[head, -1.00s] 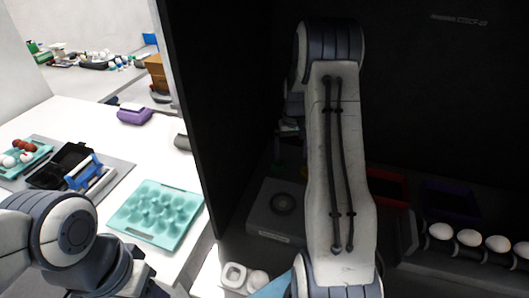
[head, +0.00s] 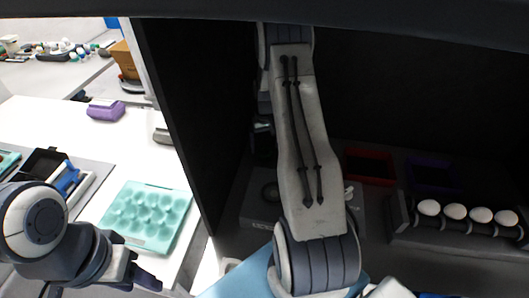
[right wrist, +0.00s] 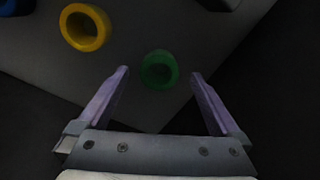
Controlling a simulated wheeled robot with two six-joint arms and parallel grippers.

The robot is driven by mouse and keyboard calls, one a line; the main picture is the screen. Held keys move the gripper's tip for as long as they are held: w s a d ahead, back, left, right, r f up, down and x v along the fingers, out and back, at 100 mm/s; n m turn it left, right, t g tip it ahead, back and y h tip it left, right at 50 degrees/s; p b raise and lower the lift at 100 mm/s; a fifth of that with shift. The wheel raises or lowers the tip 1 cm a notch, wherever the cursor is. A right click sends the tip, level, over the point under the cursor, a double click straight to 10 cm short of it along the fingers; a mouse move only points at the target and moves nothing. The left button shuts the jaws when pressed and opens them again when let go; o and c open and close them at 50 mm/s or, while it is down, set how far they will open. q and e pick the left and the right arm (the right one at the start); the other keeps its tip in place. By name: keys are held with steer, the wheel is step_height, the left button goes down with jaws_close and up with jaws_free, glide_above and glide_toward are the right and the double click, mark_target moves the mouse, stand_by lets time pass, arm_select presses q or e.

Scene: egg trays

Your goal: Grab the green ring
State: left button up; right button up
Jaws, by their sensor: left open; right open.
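The green ring (right wrist: 159,71) lies on a grey surface in the right wrist view, near that surface's lower corner. My right gripper (right wrist: 158,80) is open, with its two purple fingers on either side of the ring in the picture. I cannot tell how far above the ring the fingers are. In the head view my right arm hides the ring and the right gripper. My left gripper (head: 147,280) is open and empty at the lower left, near the white table.
A yellow ring (right wrist: 85,27) lies up and left of the green one, with part of a blue thing (right wrist: 14,6) beyond. In the head view, a teal egg tray (head: 147,216) sits on the white table. Several eggs rest on a dark rack (head: 450,243) at right, near a red bin (head: 369,166).

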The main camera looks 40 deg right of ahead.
mark_target(265, 150)
steer(key=shift+f+p, duration=0.4)
steer(key=shift+f, duration=1.3)
steer(key=c, duration=1.4)
steer(key=shift+w, duration=0.1)
steer(key=shift+r, duration=0.15)
